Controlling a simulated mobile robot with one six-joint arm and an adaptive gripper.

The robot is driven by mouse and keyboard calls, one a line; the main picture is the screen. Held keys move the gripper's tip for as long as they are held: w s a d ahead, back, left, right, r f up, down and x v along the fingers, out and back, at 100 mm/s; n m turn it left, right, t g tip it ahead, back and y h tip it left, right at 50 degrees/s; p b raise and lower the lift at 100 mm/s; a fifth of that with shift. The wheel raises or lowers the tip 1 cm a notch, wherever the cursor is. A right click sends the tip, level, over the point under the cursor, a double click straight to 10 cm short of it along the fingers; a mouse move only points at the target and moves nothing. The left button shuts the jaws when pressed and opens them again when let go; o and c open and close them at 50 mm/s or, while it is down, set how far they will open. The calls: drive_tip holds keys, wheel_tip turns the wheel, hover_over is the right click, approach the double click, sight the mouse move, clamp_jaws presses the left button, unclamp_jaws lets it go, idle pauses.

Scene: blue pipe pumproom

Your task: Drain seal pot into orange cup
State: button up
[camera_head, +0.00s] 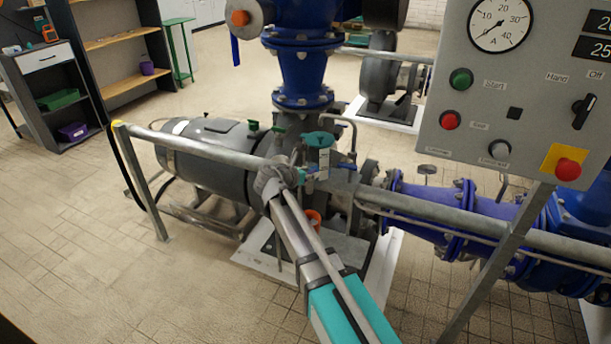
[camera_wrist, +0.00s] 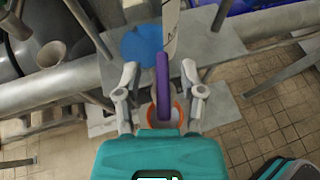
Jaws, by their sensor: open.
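The orange cup (camera_head: 313,216) stands low on the pump base under the pipework. In the wrist view the orange rim of the cup (camera_wrist: 181,108) shows below the fingers, partly hidden by a purple bar-like lever (camera_wrist: 163,84) and my gripper. My gripper (camera_wrist: 160,78) is open, its fingers on either side of the lever. In the head view it is by the rail (camera_head: 220,156).
A galvanised rail crosses in front of the pump. A grey motor (camera_head: 215,150) lies left and blue pipes (camera_head: 450,210) run right. A control panel (camera_head: 520,90) hangs at upper right. Tiled floor (camera_head: 100,260) is open at lower left.

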drive_tip(key=shift+w, duration=0.1)
clamp_jaws()
idle(0.3)
drive_tip(key=shift+w, duration=0.1)
drive_tip(key=shift+w+a+m+g+h, duration=0.1)
drive_tip(key=shift+m+g+h, duration=0.6)
drive_tip(key=shift+m, duration=0.1)
drive_tip(key=shift+m+g+h, duration=1.1)
drive_tip(key=shift+m+g, duration=0.2)
drive_tip(key=shift+m, duration=0.3)
unclamp_jaws()
